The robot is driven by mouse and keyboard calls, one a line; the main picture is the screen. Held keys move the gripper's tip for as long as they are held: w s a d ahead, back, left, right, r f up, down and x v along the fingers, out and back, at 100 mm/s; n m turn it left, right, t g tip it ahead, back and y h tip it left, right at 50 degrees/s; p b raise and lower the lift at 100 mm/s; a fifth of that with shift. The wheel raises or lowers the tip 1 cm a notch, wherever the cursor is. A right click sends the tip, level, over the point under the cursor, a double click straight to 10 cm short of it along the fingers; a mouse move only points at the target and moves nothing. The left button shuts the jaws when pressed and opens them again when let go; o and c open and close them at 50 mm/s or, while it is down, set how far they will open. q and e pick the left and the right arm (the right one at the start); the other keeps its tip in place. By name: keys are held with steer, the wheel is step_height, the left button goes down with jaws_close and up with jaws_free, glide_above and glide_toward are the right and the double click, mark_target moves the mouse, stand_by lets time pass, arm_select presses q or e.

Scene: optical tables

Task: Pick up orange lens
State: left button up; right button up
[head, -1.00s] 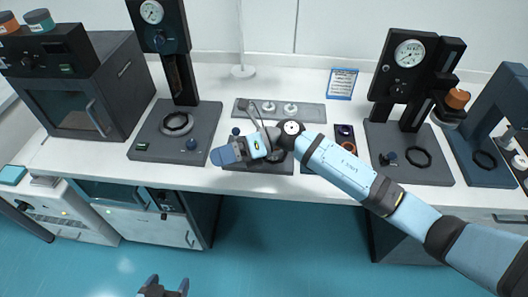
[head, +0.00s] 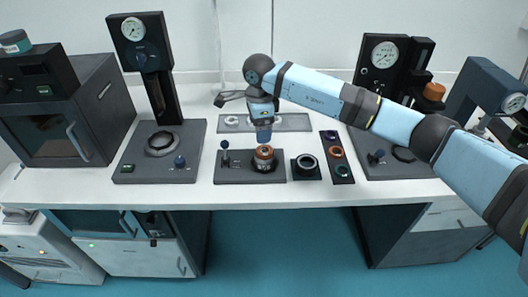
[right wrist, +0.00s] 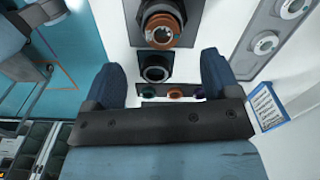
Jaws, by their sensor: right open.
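The orange lens (head: 337,152) lies in the middle of a narrow dark tray (head: 345,180), between a purple lens (head: 330,135) and a green lens (head: 343,172). In the right wrist view the orange lens (right wrist: 174,93) shows small beyond the gripper's palm edge, between the fingers. My right gripper (head: 264,136) points down above an orange-ringed cylinder (head: 264,159) on a dark stand, left of the tray. Its two blue fingers (right wrist: 162,76) are spread wide with nothing held between them. My left gripper is out of view.
A black ring mount (head: 306,165) stands between the cylinder stand (head: 231,171) and the lens tray. A grey plate with white discs (head: 290,122) lies behind. Gauge presses stand left (head: 150,95) and right (head: 378,75). The front table edge is mostly clear.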

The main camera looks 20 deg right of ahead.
mark_target(264, 150)
step_height(264, 150, down, 3)
steer(key=shift+f, duration=0.1)
steer(key=shift+d+f+p, duration=0.2)
steer(key=shift+f, duration=0.7)
steer(key=shift+d+f+p, duration=0.15)
steer(key=shift+f, duration=0.75)
steer(key=shift+d+f+p, duration=0.2)
steer(key=shift+f, duration=0.7)
steer(key=c, duration=1)
